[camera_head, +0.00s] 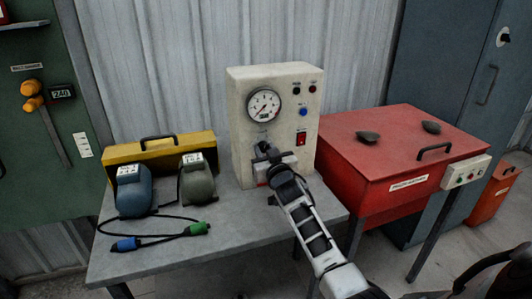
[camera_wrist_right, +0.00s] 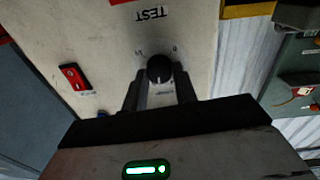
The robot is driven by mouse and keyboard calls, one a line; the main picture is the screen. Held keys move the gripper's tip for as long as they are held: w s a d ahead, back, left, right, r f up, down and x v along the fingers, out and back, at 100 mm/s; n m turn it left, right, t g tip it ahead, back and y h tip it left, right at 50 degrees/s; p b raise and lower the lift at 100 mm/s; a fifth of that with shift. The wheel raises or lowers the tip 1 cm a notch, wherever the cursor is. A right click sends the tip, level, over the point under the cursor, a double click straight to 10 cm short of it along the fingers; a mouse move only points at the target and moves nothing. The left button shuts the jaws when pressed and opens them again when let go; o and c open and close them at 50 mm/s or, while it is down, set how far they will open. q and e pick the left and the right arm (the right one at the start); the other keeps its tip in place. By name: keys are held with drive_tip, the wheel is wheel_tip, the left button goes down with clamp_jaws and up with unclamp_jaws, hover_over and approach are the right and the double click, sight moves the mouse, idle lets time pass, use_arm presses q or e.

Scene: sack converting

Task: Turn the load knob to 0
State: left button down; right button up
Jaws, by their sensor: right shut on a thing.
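The load knob (camera_wrist_right: 160,68) is a round black knob on the cream test box (camera_head: 245,120). In the wrist view small marks stand on both sides of it, one that looks like a 0, and a pale line shows on its face. In the head view the knob is mostly hidden behind my gripper. My right gripper (camera_wrist_right: 159,88) is shut on the knob, with one dark finger on each side; in the head view it reaches the lower front of the box (camera_head: 272,158). My left gripper is not in view.
The box has a round gauge (camera_head: 264,104) and a red switch (camera_head: 301,139). On the grey table (camera_head: 165,262) stand a blue unit (camera_head: 133,192), a dark green unit (camera_head: 197,184) and a yellow case (camera_head: 150,153), with cables. A red cabinet (camera_head: 400,150) is at right.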

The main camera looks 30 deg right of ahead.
drive_tip(key=n+b, duration=0.1)
drive_tip(key=n, duration=0.5)
drive_tip(key=shift+f+n, duration=0.15)
drive_tip(key=shift+n, duration=0.15)
drive_tip(key=n+b, duration=0.1)
drive_tip(key=n, duration=0.2)
drive_tip(key=shift+n+t, duration=0.3)
drive_tip(key=shift+n, duration=0.1)
drive_tip(key=n, duration=0.4)
drive_tip(key=shift+f+y, duration=0.1)
drive_tip(key=shift+y, duration=0.2)
drive_tip(key=n, duration=0.6)
drive_tip(key=shift+n+y, duration=0.3)
drive_tip(key=n, duration=0.3)
drive_tip(key=shift+n, duration=0.3)
use_arm(q)
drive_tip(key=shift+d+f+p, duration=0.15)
drive_tip(key=shift+p, duration=0.55)
use_arm(e)
drive_tip(key=shift+d+n, duration=0.1)
drive_tip(key=shift+n, duration=2.3)
